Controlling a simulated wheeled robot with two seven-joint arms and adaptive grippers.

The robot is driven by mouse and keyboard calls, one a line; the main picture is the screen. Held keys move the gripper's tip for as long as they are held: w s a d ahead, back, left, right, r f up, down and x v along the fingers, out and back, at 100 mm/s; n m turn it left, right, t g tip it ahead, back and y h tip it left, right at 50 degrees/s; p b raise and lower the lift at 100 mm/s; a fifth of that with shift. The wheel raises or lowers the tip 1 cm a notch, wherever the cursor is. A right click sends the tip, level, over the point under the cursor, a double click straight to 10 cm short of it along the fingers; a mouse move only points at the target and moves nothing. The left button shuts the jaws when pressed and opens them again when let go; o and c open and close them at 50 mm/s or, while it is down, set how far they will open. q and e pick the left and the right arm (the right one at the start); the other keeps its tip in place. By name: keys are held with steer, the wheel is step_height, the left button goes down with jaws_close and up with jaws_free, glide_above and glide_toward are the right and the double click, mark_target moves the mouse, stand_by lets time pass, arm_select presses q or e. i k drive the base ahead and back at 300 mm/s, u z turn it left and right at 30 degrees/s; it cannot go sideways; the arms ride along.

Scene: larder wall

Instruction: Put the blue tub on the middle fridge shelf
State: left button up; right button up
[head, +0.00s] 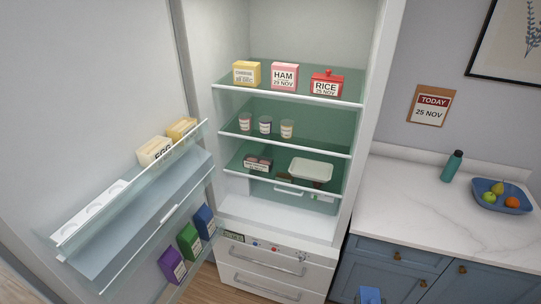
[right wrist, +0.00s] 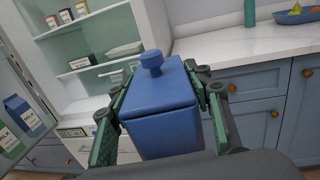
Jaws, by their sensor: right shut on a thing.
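The blue tub (right wrist: 163,125), with a round knob on its lid, is upright between the green-padded fingers of my right gripper (right wrist: 162,98) in the right wrist view. The gripper is shut on it. In the head view only a bit of the tub (head: 370,295) shows at the bottom edge, in front of the blue cabinets. The fridge stands open. Its middle shelf (head: 310,147) holds several small jars (head: 265,125) at the left and centre; its right part is bare. My left gripper is not in view.
The lower shelf (head: 262,175) holds packs and a white tray (head: 311,169). The open door (head: 135,200), with eggs and cartons, stands at left. The counter (head: 430,200) with bottle and fruit bowl is at right.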

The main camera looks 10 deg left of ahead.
mark_target(313, 140)
steer(key=u, duration=0.2)
steer(key=i, duration=1)
steer(key=u, duration=0.05)
